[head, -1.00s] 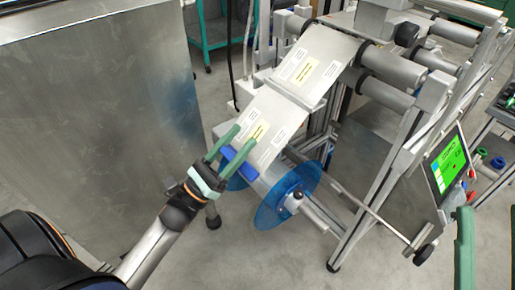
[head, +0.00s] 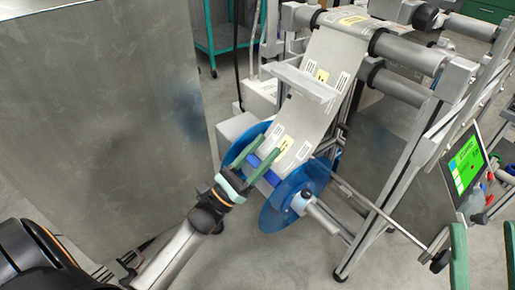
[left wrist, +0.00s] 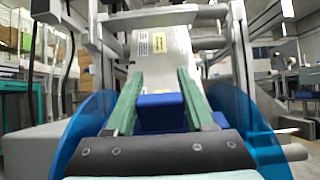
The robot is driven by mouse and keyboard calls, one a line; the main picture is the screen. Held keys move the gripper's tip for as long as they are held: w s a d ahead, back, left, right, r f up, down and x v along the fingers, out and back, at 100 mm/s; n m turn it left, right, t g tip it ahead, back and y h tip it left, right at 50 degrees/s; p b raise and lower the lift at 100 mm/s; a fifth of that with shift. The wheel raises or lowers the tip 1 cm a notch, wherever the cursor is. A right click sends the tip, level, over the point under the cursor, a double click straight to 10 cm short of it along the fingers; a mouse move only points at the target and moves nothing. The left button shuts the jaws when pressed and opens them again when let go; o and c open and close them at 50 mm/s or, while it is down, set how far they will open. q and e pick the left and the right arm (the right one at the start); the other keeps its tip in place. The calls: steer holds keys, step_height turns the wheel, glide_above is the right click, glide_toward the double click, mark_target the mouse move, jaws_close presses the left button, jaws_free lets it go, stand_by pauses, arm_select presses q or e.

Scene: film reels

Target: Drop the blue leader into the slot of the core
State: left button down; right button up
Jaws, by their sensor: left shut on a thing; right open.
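The blue leader (head: 263,167) is a small blue block at the lower end of a white printed web (head: 316,90). My left gripper (head: 266,150), with green fingers, is shut on the leader. In the left wrist view the leader (left wrist: 161,112) sits between the two fingers, between two blue reel discs (left wrist: 92,125). In the head view the near disc (head: 285,205) stands in front of the leader and the other behind it. The core and its slot are hidden between the discs. My right gripper (head: 459,255) shows only partly at the lower right, open and empty.
Grey rollers (head: 405,55) and a metal frame stand behind and to the right. A screen (head: 466,160) is mounted on the right. A large metal cabinet (head: 95,110) fills the left side. The floor in front is clear.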

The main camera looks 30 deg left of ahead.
arm_select(q)
steer(key=shift+w+f, duration=0.15)
steer(key=shift+f, duration=0.05)
stand_by(0.3)
steer(key=shift+d+f, duration=0.1)
steer(key=shift+w+d+f, duration=0.2)
steer(key=shift+w+f, duration=0.3)
steer(key=shift+f, duration=0.25)
steer(key=shift+w+d+f, duration=0.2)
steer(key=shift+w+f, duration=0.3)
steer(key=shift+f, duration=0.25)
steer(key=shift+c, duration=0.9)
jaws_free()
